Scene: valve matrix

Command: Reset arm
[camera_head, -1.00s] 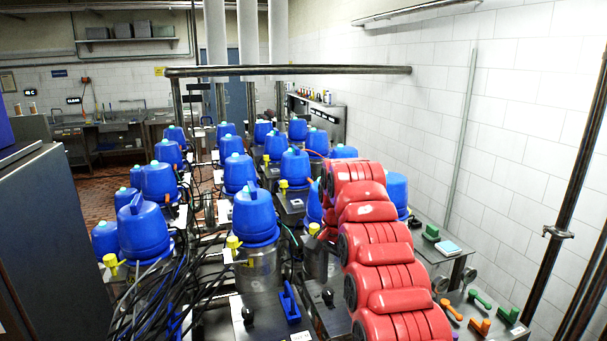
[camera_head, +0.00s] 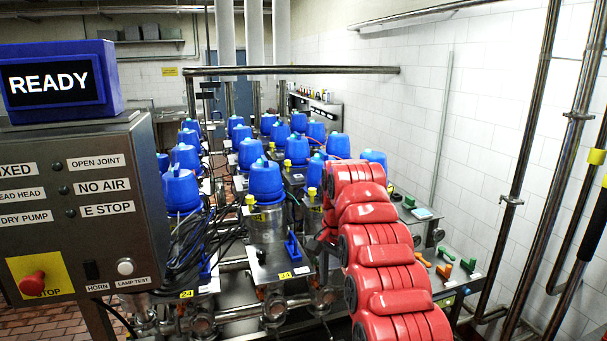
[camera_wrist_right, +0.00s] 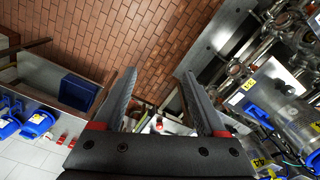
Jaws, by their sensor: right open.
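My right arm (camera_head: 375,245) is the red segmented one in the head view. It rises from the lower right, and its upper end bends away from me beside the blue-capped valves. My right gripper (camera_wrist_right: 160,88) shows clearly in the wrist view. Its two dark fingers are spread apart with nothing between them, above a brick-tiled floor and a grey frame. In the head view its fingers are hard to make out behind the arm. My left arm and gripper are not in view.
A control box (camera_head: 80,200) with a READY display (camera_head: 50,82) and a red stop button (camera_head: 32,285) stands close at left. Rows of blue-capped valves (camera_head: 265,180) fill the middle. Vertical pipes (camera_head: 520,170) stand at right. The wrist view shows a blue bin (camera_wrist_right: 78,92).

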